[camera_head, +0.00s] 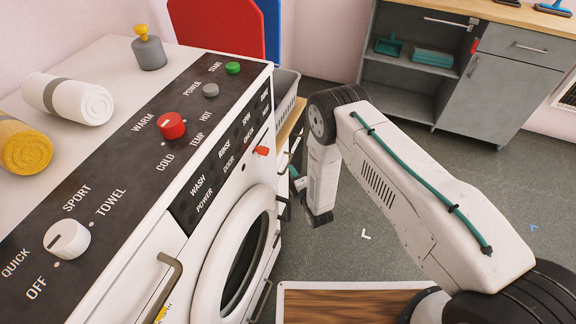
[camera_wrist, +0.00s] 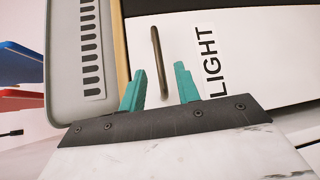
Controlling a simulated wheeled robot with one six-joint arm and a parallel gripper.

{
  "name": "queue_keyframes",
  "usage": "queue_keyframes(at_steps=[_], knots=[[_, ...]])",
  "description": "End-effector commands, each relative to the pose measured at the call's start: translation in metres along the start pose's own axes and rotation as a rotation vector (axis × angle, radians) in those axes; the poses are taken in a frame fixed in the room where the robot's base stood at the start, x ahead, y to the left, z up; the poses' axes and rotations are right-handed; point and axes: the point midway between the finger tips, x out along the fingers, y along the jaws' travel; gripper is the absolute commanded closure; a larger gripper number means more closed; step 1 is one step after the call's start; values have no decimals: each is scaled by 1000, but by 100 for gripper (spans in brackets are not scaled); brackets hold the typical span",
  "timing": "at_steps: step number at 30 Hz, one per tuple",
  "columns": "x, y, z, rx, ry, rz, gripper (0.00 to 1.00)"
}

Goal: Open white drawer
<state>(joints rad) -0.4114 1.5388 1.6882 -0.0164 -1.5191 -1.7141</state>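The white drawer (camera_wrist: 198,45) shows in the wrist view, its front marked "LIGHT", with a dark metal bar handle (camera_wrist: 156,52). My gripper (camera_wrist: 159,69) is open and empty. Its two teal fingers point at the drawer front, one on each side of the handle's near end. I cannot tell how deep the fingers reach or whether they touch the handle. The drawer looks shut. In the head view my gripper (camera_head: 298,180) is just right of the washing machine, and the drawer front is mostly hidden behind the machine.
The white washing machine (camera_head: 130,265) with knobs and a round door stands close on the left. A grey slotted basket (camera_head: 287,90) sits beyond it; it also shows in the wrist view (camera_wrist: 62,105). A grey cabinet (camera_head: 500,95) stands at the back right. Grey floor between is clear.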

Motion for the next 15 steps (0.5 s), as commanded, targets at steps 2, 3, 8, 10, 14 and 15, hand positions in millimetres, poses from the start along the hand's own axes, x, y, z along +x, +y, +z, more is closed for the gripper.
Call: queue_keyframes(at_steps=[2,3,8,10,14,15], knots=[[14,1,0,0,0,2,68],[21,1,0,1,-1,3,68],[44,1,0,1,0,2,68],[51,0,0,1,0,0,68],[58,0,0,2,0,-1,68],[58,0,0,2,0,-1,68]])
